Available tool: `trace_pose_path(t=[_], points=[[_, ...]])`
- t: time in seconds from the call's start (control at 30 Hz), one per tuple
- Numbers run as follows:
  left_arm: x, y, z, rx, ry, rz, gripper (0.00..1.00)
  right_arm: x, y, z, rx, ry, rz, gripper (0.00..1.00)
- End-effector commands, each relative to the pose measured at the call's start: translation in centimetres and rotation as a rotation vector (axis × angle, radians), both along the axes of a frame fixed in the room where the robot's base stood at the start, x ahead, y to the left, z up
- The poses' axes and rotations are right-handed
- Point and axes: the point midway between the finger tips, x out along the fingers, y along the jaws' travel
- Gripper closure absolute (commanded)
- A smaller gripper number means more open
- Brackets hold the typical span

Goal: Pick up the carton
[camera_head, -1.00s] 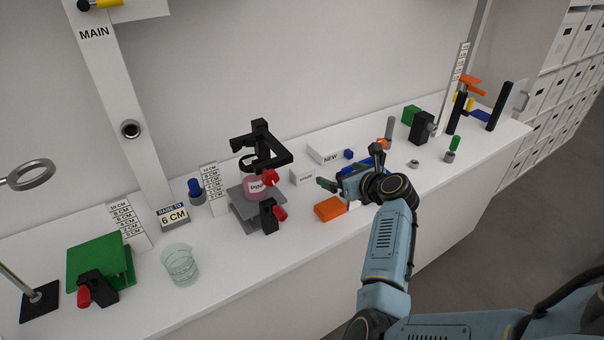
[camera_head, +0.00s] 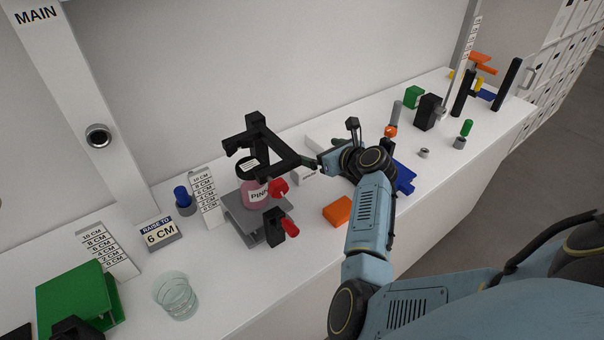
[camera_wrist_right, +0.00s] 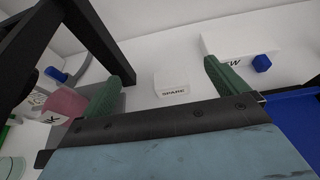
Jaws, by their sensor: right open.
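A small white carton marked SPARE (camera_wrist_right: 171,86) sits on the counter in the right wrist view. In the head view the white carton (camera_head: 308,178) shows only partly, beside and behind my right gripper (camera_head: 321,164). The right gripper's green fingers (camera_wrist_right: 167,70) are open, with the carton framed between them in the wrist view. Nothing is held, and I cannot tell how far the fingers are from the carton.
A black clamp frame (camera_head: 258,142) and pink jar (camera_head: 254,193) on a grey stand are close left of the gripper. An orange block (camera_head: 338,210) lies in front, a blue tray (camera_head: 404,178) to the right. A white box marked NEW (camera_wrist_right: 238,42) is behind.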

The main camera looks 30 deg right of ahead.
Motion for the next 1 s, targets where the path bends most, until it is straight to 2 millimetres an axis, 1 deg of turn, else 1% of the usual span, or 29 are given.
trace_pose_path(t=[0.03,0.13,0.23,0.33,0.43,0.53,0.63,0.77,1.0], points=[[-0.7,0.0,-1.1,0.000,0.009,0.000,0.64,0.0,0.0,-1.0,0.000,0.000,0.000,0.02],[-2.2,0.1,-2.3,0.002,0.031,0.000,0.64,0.0,0.0,-2.2,0.000,0.000,0.000,0.02],[-2.9,0.1,-3.7,0.003,0.043,0.000,0.64,0.0,0.0,-3.6,0.000,0.000,0.000,0.02],[-2.4,0.1,-5.2,0.003,0.037,0.000,0.64,0.0,0.0,-5.1,0.000,0.000,0.000,0.02],[-1.3,0.1,-6.6,0.002,0.021,-0.001,0.64,0.0,0.0,-6.4,0.000,0.000,0.000,0.02],[-0.4,0.0,-7.2,0.000,0.006,-0.001,0.64,0.0,0.0,-7.2,0.000,-0.001,0.000,0.02],[0.0,-0.1,-7.5,-0.001,-0.001,-0.001,0.64,0.2,0.0,-7.5,0.000,-0.001,0.000,0.02],[-0.1,-0.1,-7.8,-0.001,0.000,-0.001,0.64,1.4,0.1,-8.0,0.002,-0.002,0.001,0.02],[-0.7,-0.1,-8.7,-0.001,0.010,-0.001,0.64,4.8,0.3,-9.4,0.000,-0.001,0.001,0.02]])
